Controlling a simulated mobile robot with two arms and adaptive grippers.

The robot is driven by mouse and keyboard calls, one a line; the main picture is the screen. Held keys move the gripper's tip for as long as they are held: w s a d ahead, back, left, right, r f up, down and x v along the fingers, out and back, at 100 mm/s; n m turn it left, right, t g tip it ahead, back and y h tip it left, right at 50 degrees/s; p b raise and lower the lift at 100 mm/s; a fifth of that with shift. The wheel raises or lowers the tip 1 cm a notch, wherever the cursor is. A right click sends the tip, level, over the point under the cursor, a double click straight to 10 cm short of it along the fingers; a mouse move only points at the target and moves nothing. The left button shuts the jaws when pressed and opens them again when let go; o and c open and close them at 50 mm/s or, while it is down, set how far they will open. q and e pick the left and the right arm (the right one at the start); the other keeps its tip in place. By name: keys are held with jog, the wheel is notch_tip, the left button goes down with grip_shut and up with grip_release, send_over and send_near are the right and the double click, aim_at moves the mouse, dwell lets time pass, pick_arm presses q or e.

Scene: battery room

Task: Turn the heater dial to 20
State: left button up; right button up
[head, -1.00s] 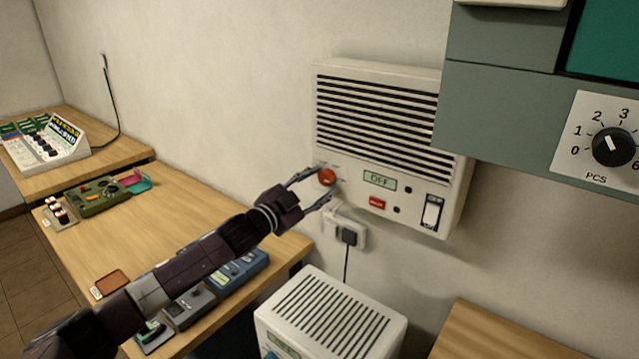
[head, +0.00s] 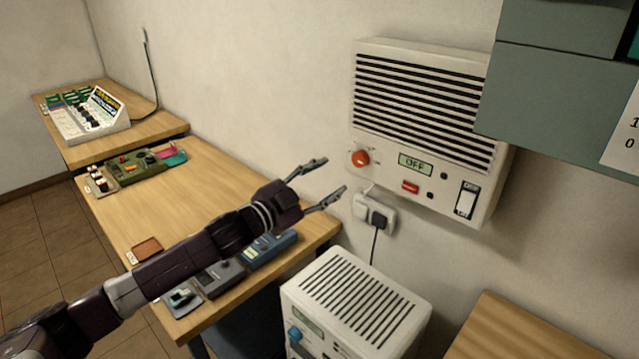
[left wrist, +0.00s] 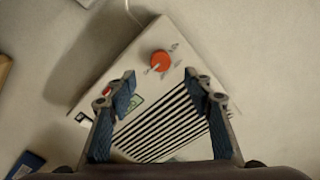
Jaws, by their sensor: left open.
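The wall heater (head: 425,125) is a white box with black slats on the wall. Its round red-orange dial (head: 359,158) is at the lower left of its front, and a small display beside it reads OFF. My left gripper (head: 335,176) is open and empty, to the left of the dial and apart from it. In the left wrist view the heater (left wrist: 104,77) appears turned over, with the dial (left wrist: 160,61) beyond the open fingertips (left wrist: 160,82) and between them. A white pointer mark shows on the dial; the scale figures are too small to read. My right gripper is out of view.
A plug and socket (head: 375,214) sit under the heater. A white vented unit (head: 355,300) stands below. A wooden bench (head: 200,200) with several devices is on the left. A grey-green cabinet (head: 560,110) juts out at upper right.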

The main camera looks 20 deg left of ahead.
pick_arm(q)
jog(key=shift+v, duration=1.15)
